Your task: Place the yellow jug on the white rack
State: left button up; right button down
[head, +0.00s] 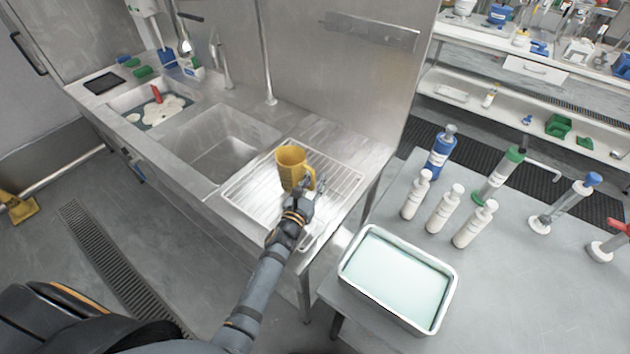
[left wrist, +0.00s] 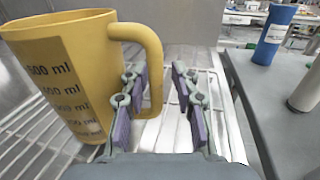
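The yellow jug (head: 290,165) stands upright and appears to rest on the white rack (head: 345,190), a wire rack beside the sink. In the left wrist view the jug (left wrist: 70,65) shows dark measuring marks, and its handle points toward my gripper. My left gripper (head: 305,188) is at the handle. In the left wrist view the two fingers (left wrist: 158,95) are apart. One finger is in the handle's opening, the other is to the right with a clear gap. The rack's wires (left wrist: 25,140) show under the jug. My right gripper is out of view.
The sink basin (head: 220,145) lies left of the rack. At the right, a grey table (head: 530,290) holds a tray of pale liquid (head: 395,275), several white bottles (head: 445,210) and a blue bottle (head: 440,150). A steel wall stands behind the rack.

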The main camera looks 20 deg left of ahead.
pick_arm(q)
jog(key=shift+r+p, duration=0.3)
jog(key=s+b, duration=0.1)
jog(key=s, duration=0.2)
jog(key=s+a+b, duration=0.1)
jog(key=s, duration=0.6)
jog(key=shift+s+a+f+b, duration=0.15)
jog(key=shift+s+f+b, duration=0.15)
jog(key=shift+b, duration=0.1)
jog(key=shift+s+r, duration=0.1)
jog(key=shift+s, duration=0.55)
